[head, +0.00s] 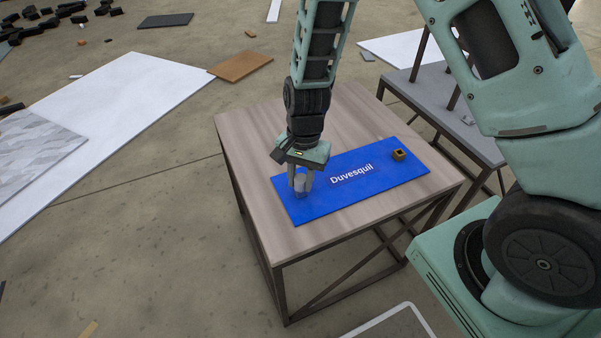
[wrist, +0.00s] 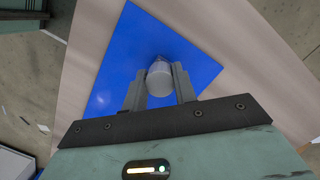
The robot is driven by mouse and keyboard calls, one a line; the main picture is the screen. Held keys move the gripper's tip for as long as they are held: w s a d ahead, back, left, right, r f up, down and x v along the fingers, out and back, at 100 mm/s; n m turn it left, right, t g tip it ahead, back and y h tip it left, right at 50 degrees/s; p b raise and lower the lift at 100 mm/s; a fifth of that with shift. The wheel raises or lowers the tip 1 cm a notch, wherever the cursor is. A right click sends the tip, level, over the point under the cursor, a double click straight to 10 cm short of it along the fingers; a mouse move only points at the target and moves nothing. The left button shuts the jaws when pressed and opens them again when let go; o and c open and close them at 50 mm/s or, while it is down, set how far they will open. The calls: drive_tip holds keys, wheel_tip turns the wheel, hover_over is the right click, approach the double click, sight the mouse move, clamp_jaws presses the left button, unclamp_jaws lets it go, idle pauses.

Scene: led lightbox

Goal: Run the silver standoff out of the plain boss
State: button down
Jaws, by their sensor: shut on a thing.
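The silver standoff (wrist: 159,82) is a grey cylinder between the fingers of my gripper (wrist: 159,86) in the wrist view. It also shows in the head view (head: 300,183), over the left part of the blue panel (head: 345,195) marked "Duvesquil". My gripper (head: 302,182) points down and is shut on the standoff. A translucent, pale round part shows at the standoff's far end, close to the panel; I cannot tell whether the two are still joined. A small dark brass-coloured square boss (head: 399,155) with an opening stands at the panel's right end.
The panel lies on a wooden table (head: 255,135) with a dark metal frame. A grey side table (head: 440,98) stands behind at the right. White boards (head: 110,120), a brown board (head: 240,66) and dark scraps lie on the floor. The tabletop around the panel is clear.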

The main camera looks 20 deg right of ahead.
sight(299, 180)
drive_tip(key=shift+r+p, duration=2.5)
drive_tip(key=shift+r, duration=0.1)
drive_tip(key=w+d+r+n+h+p, duration=0.1)
drive_tip(key=d+r+n+p, duration=0.7)
drive_tip(key=d+p, duration=0.4)
drive_tip(key=shift+w+r+n+g+p, duration=0.15)
drive_tip(key=shift+r+n+g+p, duration=0.15)
drive_tip(key=shift+n+p, duration=0.15)
